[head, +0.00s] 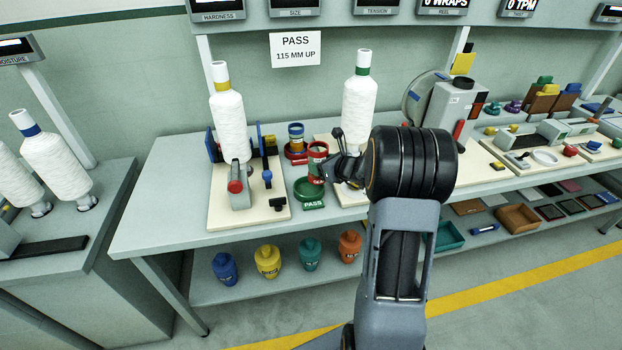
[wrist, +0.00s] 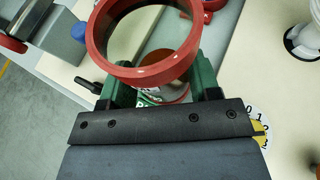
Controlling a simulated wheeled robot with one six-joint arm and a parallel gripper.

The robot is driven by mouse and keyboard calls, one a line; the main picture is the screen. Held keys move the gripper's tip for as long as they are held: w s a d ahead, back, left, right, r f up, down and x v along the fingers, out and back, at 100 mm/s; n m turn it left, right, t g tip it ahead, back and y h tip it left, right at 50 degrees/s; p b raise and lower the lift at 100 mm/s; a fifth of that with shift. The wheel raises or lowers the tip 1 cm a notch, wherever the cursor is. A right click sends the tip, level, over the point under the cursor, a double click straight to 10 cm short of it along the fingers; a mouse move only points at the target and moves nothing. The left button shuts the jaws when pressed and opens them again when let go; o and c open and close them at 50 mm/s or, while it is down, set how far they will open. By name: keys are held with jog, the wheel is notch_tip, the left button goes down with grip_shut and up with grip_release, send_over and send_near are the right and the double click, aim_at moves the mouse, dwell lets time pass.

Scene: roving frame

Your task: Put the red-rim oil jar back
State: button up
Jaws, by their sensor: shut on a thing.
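The red-rim oil jar (head: 317,150) is upright in the head view, just above or at the bench top; I cannot tell if it touches a surface. My gripper (head: 334,157) reaches it from the right and is shut on it. In the wrist view the jar's thick red rim (wrist: 132,72) fills the top middle, and the green-padded fingers of my gripper (wrist: 162,92) sit on both sides of the jar, below the rim. A green dish marked PASS (head: 308,190) lies in front of the jar.
A yellow-topped thread cone (head: 228,122) and a green-topped cone (head: 359,105) stand left and right of the jar. A board with clamps (head: 220,212) lies left. Several coloured pots, including a yellow one (head: 268,261), stand on the lower shelf. The bench's left end is clear.

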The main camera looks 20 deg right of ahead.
aim_at(311, 175)
jog(key=f, duration=0.1)
jog(key=w+a+f, duration=0.1)
jog(key=w+f, duration=0.1)
jog(key=shift+a+f, duration=0.15)
jog(key=shift+a, duration=0.2)
jog(key=f, duration=0.2)
jog(key=shift+w+a+f+p, duration=0.25)
jog(key=shift+w+f+p, duration=0.05)
jog(key=shift+w+f, duration=0.1)
jog(key=shift+f, duration=0.5)
jog(key=shift+f, duration=0.1)
jog(key=shift+f, duration=0.1)
jog(key=o, duration=1.1)
jog(key=shift+c, duration=0.2)
